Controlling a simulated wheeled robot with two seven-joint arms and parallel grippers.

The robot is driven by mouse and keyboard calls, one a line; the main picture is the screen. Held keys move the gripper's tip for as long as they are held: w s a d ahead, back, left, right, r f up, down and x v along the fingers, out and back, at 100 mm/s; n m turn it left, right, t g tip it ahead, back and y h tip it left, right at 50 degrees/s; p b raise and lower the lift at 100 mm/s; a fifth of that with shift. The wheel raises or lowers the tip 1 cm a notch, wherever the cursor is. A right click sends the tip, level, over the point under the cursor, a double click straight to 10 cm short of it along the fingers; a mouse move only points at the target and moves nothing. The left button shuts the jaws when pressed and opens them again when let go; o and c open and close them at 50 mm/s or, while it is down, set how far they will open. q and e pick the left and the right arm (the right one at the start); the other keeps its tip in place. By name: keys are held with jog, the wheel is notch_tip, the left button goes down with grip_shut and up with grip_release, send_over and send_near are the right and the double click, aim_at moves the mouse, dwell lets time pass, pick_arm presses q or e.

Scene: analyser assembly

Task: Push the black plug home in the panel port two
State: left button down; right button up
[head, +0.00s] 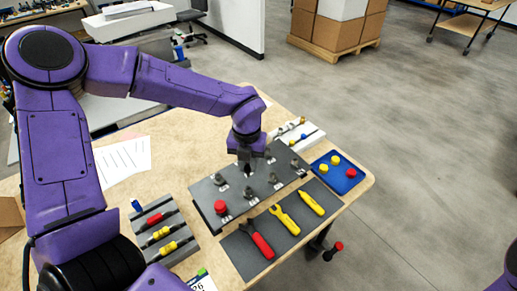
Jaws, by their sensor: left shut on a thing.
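My left gripper (246,160) points down over the back row of the dark grey panel (203,188). It is shut on a small dark piece, the black plug (247,171), mostly hidden by the fingers. The plug's lower end is at or just above the panel face by a back-row port; I cannot tell how deep it sits. Several grey ports or connectors with small white labels stand on the panel; the numbers are too small to read. A red round knob (220,207) stands at the panel's front left. My right gripper is out of view.
A dark mat (236,246) in front holds red pliers (257,240), a yellow wrench (284,219) and a yellow tool (311,204). A blue tray (345,184) with yellow and red caps lies right. A grey rack (184,248) with red and yellow tools stands left.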

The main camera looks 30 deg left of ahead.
pick_arm(q)
jog(key=shift+s+d+f, duration=0.1)
jog(key=shift+s+f, duration=0.1)
jog(key=shift+s+f+b, duration=0.2)
jog(key=shift+s+b, duration=0.1)
jog(key=shift+b, duration=0.25)
jog(key=shift+f+b, duration=0.3)
jog(key=shift+w+a+f+b, duration=0.1)
jog(key=shift+f+b, duration=0.4)
jog(key=shift+f, duration=0.1)
jog(key=shift+w+a+f+b, duration=0.1)
jog(key=shift+f+b, duration=0.4)
jog(key=shift+f, duration=0.1)
jog(key=shift+s+d+f+b, duration=0.1)
jog(key=shift+s+f+b, duration=0.05)
jog(key=shift+f+b, duration=0.45)
jog(key=shift+f, duration=0.1)
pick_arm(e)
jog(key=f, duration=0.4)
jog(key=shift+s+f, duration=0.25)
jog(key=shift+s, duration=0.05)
pick_arm(q)
jog(key=shift+f, duration=0.15)
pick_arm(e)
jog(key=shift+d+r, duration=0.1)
pick_arm(q)
jog(key=shift+f, duration=0.15)
jog(key=shift+f, duration=0.35)
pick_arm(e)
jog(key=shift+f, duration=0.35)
